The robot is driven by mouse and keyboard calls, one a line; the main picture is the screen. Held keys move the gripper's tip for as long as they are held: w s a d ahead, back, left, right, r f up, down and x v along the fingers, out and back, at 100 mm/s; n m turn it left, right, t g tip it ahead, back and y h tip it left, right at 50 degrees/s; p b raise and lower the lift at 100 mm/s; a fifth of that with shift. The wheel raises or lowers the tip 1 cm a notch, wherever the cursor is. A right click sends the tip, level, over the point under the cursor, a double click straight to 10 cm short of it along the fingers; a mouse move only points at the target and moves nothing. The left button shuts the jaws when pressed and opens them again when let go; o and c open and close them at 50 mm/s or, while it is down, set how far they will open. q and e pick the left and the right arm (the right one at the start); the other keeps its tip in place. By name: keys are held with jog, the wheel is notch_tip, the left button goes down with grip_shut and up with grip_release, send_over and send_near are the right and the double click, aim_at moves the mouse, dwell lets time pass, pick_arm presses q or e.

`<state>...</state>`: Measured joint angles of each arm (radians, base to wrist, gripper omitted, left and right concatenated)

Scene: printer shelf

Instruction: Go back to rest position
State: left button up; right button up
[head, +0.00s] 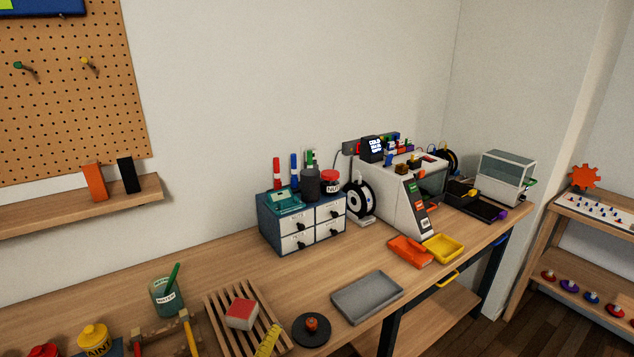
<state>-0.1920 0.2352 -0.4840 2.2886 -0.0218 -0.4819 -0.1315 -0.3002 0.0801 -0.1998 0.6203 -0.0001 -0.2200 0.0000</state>
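Neither of my grippers is in the head view, and no part of my arms shows. The wooden workbench (215,262) runs from the lower left to the right. A white printer-like machine (385,205) with a small lit screen (375,148) stands at its back right. A blue cabinet with white drawers (302,225) stands left of it, with its drawers shut.
A grey tray (367,297), an orange tray (410,250) and a yellow tray (443,247) lie near the front edge. A slatted wooden rack (222,313) bears a red-and-white block (241,314). A green-tinted cup (166,297) stands left.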

pick_arm(q)
jog(key=s+d+f+m+g+h, duration=0.2)
jog(key=s+d+f+m+h, duration=0.2)
jog(key=s+d+f+m, duration=0.45)
jog(key=a+f+n+g+y, duration=0.1)
jog(key=a+f+n+y, duration=0.2)
jog(key=f, duration=0.9)
jog(key=a+f+n+g+y, duration=0.25)
jog(key=a+f, duration=0.25)
jog(key=f, duration=0.6)
jog(key=a+f+n+g+y, duration=0.1)
jog(key=a+f+n+y, duration=0.2)
jog(key=f, duration=0.9)
jog(key=s+a+f+n+g+y, duration=0.1)
jog(key=s+a+f+n+g, duration=0.1)
jog(key=s+a+f, duration=0.4)
jog(key=s+a+f+n+g+y, duration=0.1)
jog(key=s+a+f, duration=0.4)
jog(key=f, duration=0.4)
jog(key=s+a+f+n+g+y, duration=0.1)
jog(key=s+f, duration=0.4)
jog(key=s, duration=0.6)
jog(key=s+a+f+n+g+y, duration=0.1)
jog(key=s+a+f+n+g, duration=0.2)
jog(key=s+a, duration=0.3)
jog(key=s+f+g, duration=0.1)
jog(key=s, duration=0.4)
jog(key=shift+f, duration=0.35)
